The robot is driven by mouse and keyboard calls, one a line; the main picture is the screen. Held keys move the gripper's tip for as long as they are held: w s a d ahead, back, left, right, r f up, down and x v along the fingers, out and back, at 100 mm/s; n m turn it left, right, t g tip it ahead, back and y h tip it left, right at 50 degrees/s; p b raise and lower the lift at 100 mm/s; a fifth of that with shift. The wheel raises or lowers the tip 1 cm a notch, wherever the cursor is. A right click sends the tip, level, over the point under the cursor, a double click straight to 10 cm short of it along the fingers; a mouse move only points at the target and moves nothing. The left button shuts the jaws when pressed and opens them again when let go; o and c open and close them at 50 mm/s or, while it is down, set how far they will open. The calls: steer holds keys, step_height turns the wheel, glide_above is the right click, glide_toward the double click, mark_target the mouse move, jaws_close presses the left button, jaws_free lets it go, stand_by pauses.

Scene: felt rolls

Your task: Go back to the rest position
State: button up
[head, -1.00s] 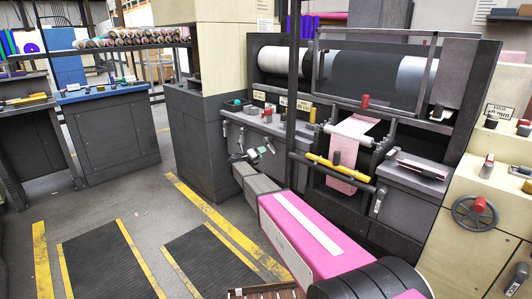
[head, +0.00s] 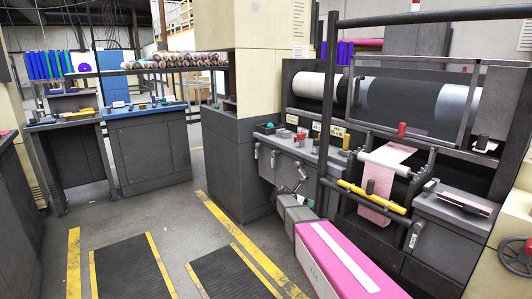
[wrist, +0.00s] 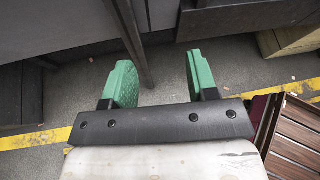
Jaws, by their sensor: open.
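My gripper (wrist: 161,80) shows in the wrist view with its two green fingers wide apart. Nothing is between the fingers; grey floor and the dark side of a machine lie beyond them. In the head view my pink arm (head: 345,262) with a white stripe reaches from the lower right toward the front of the grey printing press (head: 255,180). The fingers cannot be made out clearly there against the press. I cannot tell whether any part of the arm touches it.
A pink sheet (head: 378,205) hangs from the press beside a yellow bar (head: 372,196). Dark floor mats (head: 130,268) with yellow edges lie at the front left. Workbenches (head: 150,150) and a rack of rolls (head: 175,61) stand behind. A brown slatted thing (wrist: 295,140) is right of my gripper.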

steer(key=s+f+m+g+y, duration=0.1)
steer(key=s+m+y, duration=0.3)
steer(key=s+m, duration=0.4)
steer(key=s+a+f+m+g+y, duration=0.1)
steer(key=s+f+m+g+y, duration=0.1)
steer(key=s+m, duration=0.6)
steer(key=s+a+f+m+g+y, duration=0.1)
steer(key=s+m+y, duration=0.4)
steer(key=s, duration=1.2)
steer(key=f+m+g, duration=0.1)
steer(key=m, duration=0.3)
steer(key=shift+g+y, duration=0.3)
